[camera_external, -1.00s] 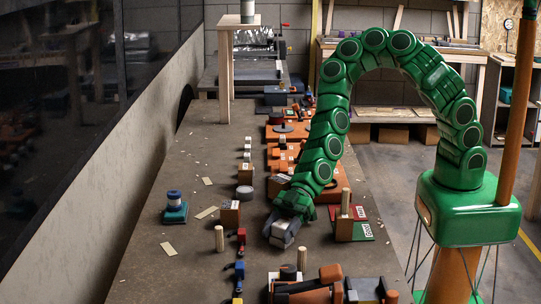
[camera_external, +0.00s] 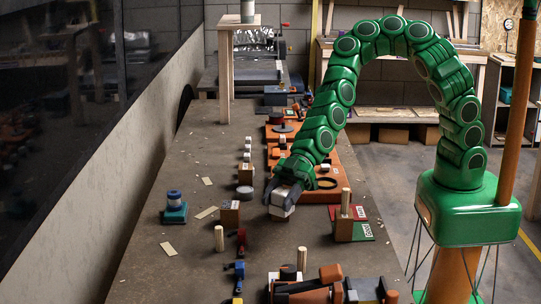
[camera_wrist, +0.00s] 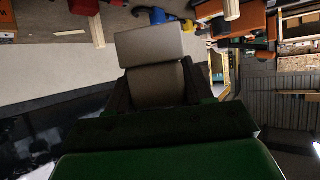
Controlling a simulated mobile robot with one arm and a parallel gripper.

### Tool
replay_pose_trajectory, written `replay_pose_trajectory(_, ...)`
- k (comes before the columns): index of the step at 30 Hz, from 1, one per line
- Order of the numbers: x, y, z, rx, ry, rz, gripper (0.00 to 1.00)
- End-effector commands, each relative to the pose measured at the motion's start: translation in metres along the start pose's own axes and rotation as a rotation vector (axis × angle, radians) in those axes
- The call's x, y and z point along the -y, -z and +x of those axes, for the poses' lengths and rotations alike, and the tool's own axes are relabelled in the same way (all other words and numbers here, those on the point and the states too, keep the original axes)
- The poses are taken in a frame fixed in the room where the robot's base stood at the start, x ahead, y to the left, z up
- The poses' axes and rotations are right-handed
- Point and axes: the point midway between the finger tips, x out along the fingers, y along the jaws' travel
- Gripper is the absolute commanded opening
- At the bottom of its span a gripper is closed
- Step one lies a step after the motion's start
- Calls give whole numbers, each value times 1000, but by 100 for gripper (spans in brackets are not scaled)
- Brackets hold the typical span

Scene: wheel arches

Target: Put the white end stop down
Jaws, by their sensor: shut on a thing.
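The white end stop (camera_external: 286,196) is a pale block with a wider head and a narrower part, held in my gripper (camera_external: 279,190) over the middle of the bench. In the wrist view the end stop (camera_wrist: 150,45) stands out past the dark fingers of my gripper (camera_wrist: 157,88), which close on its narrower part from both sides. I cannot tell whether its lower end touches the bench top (camera_external: 190,262).
A wooden block (camera_external: 229,213) stands just left of the end stop. A peg in a block (camera_external: 344,224) and a green card (camera_external: 363,233) are to the right. Orange fixtures (camera_external: 340,155) lie behind.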

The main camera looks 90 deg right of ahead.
Motion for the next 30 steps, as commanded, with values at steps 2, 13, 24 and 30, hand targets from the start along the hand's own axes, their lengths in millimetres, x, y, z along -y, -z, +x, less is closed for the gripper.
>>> replay_pose_trajectory(2,-4,5,-3,-2,-7,1,19)
replay_pose_trajectory(13,-58,26,-13,-2,-99,49,19)
replay_pose_trajectory(24,-96,36,-20,-1,-133,71,19)
replay_pose_trajectory(30,-109,38,-23,1,-140,72,19)
